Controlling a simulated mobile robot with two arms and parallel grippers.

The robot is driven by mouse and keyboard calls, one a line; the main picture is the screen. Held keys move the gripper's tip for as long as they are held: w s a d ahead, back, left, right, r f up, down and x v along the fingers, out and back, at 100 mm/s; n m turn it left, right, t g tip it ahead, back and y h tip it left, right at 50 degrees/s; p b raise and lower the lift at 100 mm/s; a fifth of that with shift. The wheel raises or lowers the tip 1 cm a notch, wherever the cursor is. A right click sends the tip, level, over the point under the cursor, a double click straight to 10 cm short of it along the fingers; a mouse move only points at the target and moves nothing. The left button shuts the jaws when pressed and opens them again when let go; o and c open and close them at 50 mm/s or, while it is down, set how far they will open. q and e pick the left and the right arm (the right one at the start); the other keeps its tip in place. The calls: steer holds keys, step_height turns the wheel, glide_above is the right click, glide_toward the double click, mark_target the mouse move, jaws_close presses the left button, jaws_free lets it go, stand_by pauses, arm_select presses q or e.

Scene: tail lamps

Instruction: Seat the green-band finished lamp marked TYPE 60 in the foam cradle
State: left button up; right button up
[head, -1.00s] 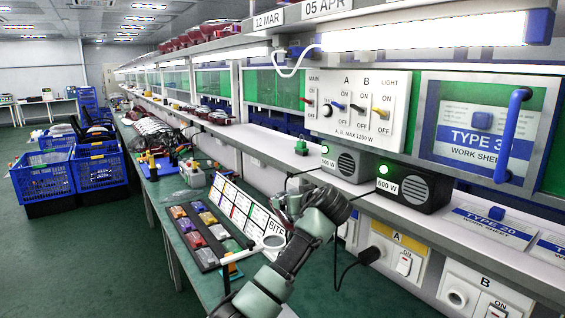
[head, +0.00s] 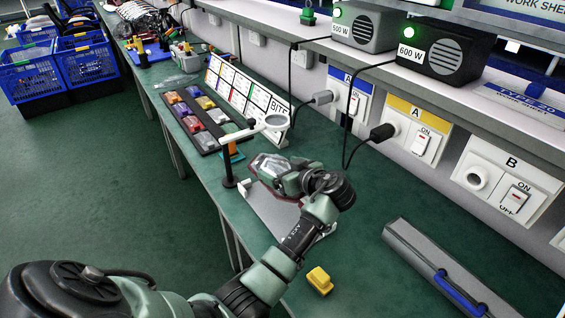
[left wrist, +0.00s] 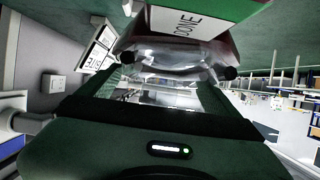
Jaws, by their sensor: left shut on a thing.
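My left gripper (head: 284,182) is shut on a lamp (head: 266,166), held above the green bench. In the left wrist view the lamp (left wrist: 178,52) is clear and dark red, with a green part and a white label reading DONE. The two fingertips (left wrist: 176,73) lie against it. No TYPE 60 marking can be read. A pale grey plate-like piece (head: 275,222) lies below the gripper, partly hidden by my arm. I cannot tell whether it is the foam cradle. My right gripper is not in view.
A yellow block (head: 319,280) and a long grey case (head: 440,270) are nearer. Cables hang at the back. Bench between block and case is clear.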

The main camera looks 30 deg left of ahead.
arm_select(q)
steer(key=shift+f+b, duration=0.5)
steer(key=shift+b, duration=0.25)
step_height(320, 180, down, 6)
steer(key=b, duration=0.5)
steer(key=shift+r, duration=0.15)
steer(key=shift+r, duration=0.1)
stand_by(0.4)
steer(key=shift+f+b, duration=0.3)
steer(key=shift+b, duration=0.15)
steer(key=shift+a, duration=0.15)
steer(key=shift+f+b, duration=0.45)
steer(key=shift+b, duration=0.1)
